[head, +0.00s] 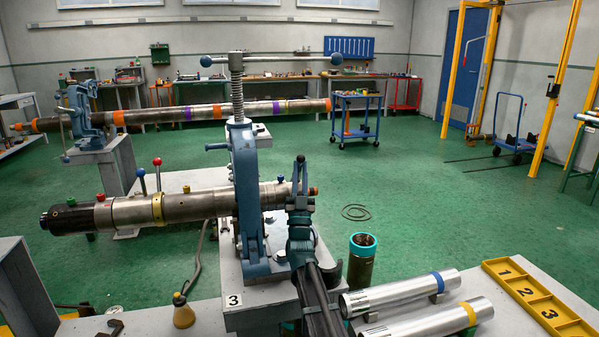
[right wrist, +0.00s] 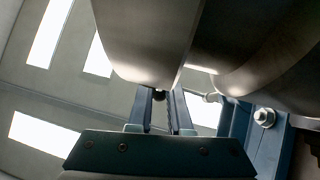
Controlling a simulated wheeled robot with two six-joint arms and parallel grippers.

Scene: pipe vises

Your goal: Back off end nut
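A steel pipe assembly (head: 198,208) lies level in the blue pipe vise (head: 247,190) marked 3, with a black end at the left and a small orange-brown tip (head: 313,191) at the right. My right gripper (head: 301,178) stands upright in front of the pipe's right end and covers part of it. In the right wrist view, a large grey cylinder (right wrist: 145,40) fills the top and hides the fingertips. The two fingers (right wrist: 160,108) show a gap lower down; what lies between their tips is hidden. I cannot make out the end nut clearly. My left gripper is out of view.
A teal-rimmed cylinder (head: 362,243) stands right of the vise. Two silver tubes (head: 402,293) and a yellow numbered tray (head: 541,301) are at the front right. A banded pipe (head: 170,115) lies behind. Green floor (head: 450,210) is clear at the right.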

